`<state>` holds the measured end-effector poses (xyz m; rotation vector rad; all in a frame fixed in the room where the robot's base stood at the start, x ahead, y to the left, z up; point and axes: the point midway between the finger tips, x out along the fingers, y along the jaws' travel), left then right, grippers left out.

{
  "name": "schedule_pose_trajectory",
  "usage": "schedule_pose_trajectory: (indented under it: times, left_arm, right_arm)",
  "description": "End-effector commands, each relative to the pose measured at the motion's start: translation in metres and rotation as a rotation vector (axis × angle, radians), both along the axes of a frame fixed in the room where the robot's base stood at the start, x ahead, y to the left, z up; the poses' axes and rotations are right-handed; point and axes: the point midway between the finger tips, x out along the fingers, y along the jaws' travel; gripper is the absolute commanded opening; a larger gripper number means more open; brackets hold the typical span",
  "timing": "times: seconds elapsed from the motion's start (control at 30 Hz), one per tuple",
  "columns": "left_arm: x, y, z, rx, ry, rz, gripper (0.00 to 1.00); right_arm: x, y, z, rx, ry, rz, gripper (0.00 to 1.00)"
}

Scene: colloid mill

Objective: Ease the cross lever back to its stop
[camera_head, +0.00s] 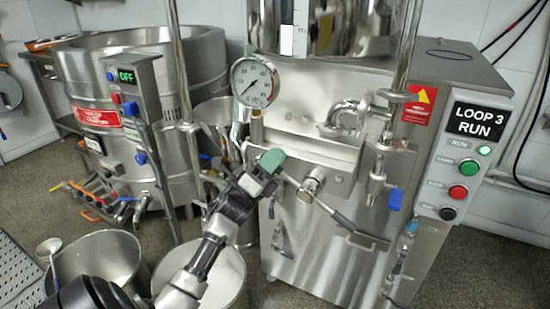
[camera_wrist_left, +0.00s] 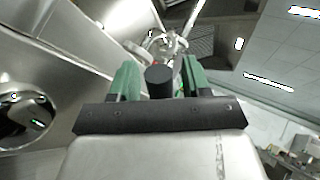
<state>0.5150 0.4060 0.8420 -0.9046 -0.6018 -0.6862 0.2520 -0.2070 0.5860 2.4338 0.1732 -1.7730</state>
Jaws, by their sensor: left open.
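The cross lever (camera_head: 337,214) is a thin metal rod through a round hub (camera_head: 312,186) on the front of the steel mill. It slants from upper left at my gripper down to the lower right. My left gripper (camera_head: 265,168), with green finger pads, is at the lever's upper-left end. In the left wrist view, a black round knob (camera_wrist_left: 159,82) stands between the two green fingers, which are apart on either side of it. Whether either finger touches the knob I cannot tell. In the head view my gripper hides that end of the lever. My right gripper is not in view.
A pressure gauge (camera_head: 254,82) stands just above my left gripper. A blue-handled valve (camera_head: 396,199) hangs right of the hub. The control box (camera_head: 464,160) reads "LOOP 3 RUN". Steel pots (camera_head: 98,258) stand on the floor at lower left.

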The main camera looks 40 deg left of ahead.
Motion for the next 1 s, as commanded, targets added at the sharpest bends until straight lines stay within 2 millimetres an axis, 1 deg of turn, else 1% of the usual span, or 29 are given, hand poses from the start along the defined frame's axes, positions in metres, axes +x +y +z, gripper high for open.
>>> schedule_pose_trajectory:
  times: [0.17, 0.4, 0.6, 0.77, 1.0]
  left_arm:
    - [-0.009, 0.004, -0.012, -0.001, 0.003, 0.001, 0.47]
    - [-0.040, 0.017, -0.047, -0.001, 0.004, 0.002, 0.47]
    - [-0.061, 0.027, -0.070, -0.001, 0.003, 0.002, 0.47]
    - [-0.068, 0.030, -0.078, -0.001, 0.001, 0.001, 0.47]
    - [-0.069, 0.030, -0.078, -0.001, 0.000, 0.001, 0.47]
  right_arm:
    - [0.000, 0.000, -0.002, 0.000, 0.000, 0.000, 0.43]
    - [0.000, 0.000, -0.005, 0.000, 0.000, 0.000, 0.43]
    - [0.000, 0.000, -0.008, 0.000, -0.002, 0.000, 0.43]
    - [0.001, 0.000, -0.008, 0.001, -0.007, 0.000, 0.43]
    - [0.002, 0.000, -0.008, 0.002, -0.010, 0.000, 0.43]
